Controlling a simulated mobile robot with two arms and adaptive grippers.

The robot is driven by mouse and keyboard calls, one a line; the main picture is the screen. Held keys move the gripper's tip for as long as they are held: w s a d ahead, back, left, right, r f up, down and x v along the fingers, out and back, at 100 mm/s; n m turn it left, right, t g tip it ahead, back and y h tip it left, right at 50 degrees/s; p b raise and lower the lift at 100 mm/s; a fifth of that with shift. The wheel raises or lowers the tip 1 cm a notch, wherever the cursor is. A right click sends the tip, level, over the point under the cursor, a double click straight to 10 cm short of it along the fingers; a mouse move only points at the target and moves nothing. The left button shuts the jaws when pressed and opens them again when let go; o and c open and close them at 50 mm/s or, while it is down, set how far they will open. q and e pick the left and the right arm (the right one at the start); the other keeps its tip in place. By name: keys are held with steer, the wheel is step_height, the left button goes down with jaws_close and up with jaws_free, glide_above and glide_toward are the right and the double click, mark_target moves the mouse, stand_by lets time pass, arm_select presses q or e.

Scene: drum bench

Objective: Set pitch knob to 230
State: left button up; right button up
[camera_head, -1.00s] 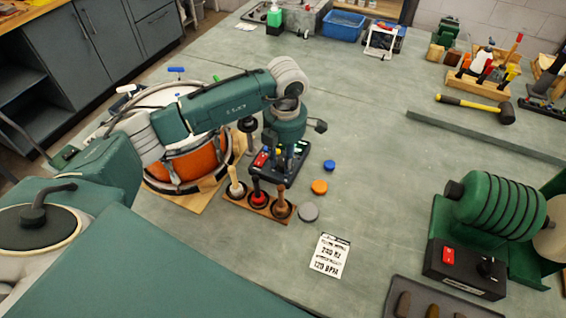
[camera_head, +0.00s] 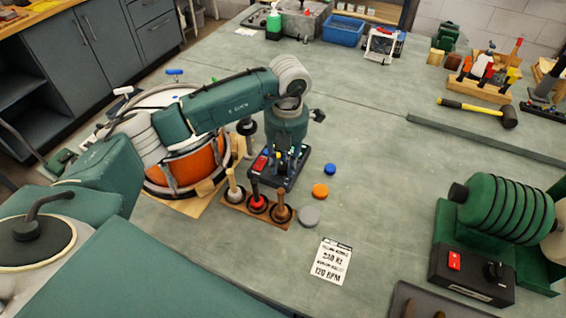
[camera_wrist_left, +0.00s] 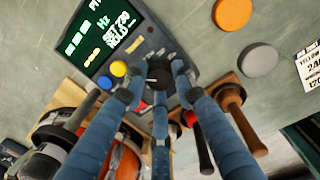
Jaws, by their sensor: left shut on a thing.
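The dark pitch unit (camera_head: 295,172) lies on the bench under my left gripper (camera_head: 283,150). In the left wrist view, its display (camera_wrist_left: 98,42) shows "Hz" and seems to read "SET 230" and "HOLD". The dark pitch knob (camera_wrist_left: 157,75) sits on the unit's face near the display. The blue fingers of my left gripper (camera_wrist_left: 158,84) are closed around the knob, hiding part of it. A yellow button (camera_wrist_left: 118,68) and a blue button (camera_wrist_left: 105,83) lie beside the fingers. My right gripper is not in view.
A wooden rack (camera_head: 238,201) with several upright handles stands close in front of the unit. An orange drum (camera_head: 190,168) is to the left. Orange (camera_head: 320,191), grey (camera_head: 309,216) and blue (camera_head: 330,169) discs and a printed card (camera_head: 332,261) lie to the right. The bench centre is clear.

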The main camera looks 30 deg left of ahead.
mark_target(285, 167)
arm_select(q)
steer(key=shift+w+r, duration=0.15)
steer(key=o, duration=1.2)
steer(key=shift+c, duration=0.2)
step_height(285, 167, up, 12)
steer(key=shift+d, duration=0.35)
